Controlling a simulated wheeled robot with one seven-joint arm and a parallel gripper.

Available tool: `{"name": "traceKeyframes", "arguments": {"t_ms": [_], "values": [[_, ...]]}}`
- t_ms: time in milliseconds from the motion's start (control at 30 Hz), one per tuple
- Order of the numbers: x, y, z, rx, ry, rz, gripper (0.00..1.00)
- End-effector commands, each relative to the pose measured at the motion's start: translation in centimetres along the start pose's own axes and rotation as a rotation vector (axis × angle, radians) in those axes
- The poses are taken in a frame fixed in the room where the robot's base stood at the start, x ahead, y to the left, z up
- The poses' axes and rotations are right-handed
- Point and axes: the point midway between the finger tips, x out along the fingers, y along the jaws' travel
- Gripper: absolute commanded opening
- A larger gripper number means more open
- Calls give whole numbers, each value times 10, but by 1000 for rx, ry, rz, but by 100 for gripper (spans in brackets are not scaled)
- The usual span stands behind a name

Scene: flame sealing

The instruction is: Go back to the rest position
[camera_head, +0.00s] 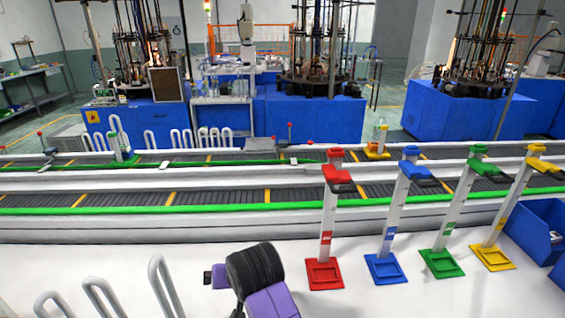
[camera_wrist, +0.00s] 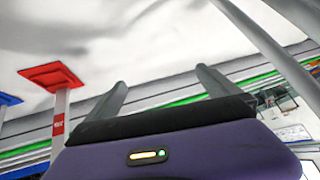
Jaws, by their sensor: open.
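My gripper (camera_wrist: 161,77) shows in the wrist view as two grey fingers standing well apart beyond a black edge and a purple housing. It is open, with nothing between the fingers. In the head view my purple and black wrist is at the bottom centre, above the white table (camera_head: 430,290); its fingertips cannot be made out there. Grey bent tubes stand at the lower left, the closest one (camera_head: 163,285) just left of my wrist and apart from it in the picture.
Red (camera_head: 323,273), blue (camera_head: 385,269), green (camera_head: 441,263) and yellow (camera_head: 492,257) stands line the table to the right. A blue bin (camera_head: 540,232) is at the right edge. Conveyors (camera_head: 240,197) run behind. Bare table lies in front of the stands.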

Motion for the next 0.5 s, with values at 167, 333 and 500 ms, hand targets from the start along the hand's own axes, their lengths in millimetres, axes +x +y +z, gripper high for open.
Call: {"name": "traceKeyframes", "arguments": {"t_ms": [167,333,500], "values": [[-2,29,17,-29,255,-44,100],[-26,61,46,-48,457,-47,100],[-63,94,86,-59,617,-22,100]]}}
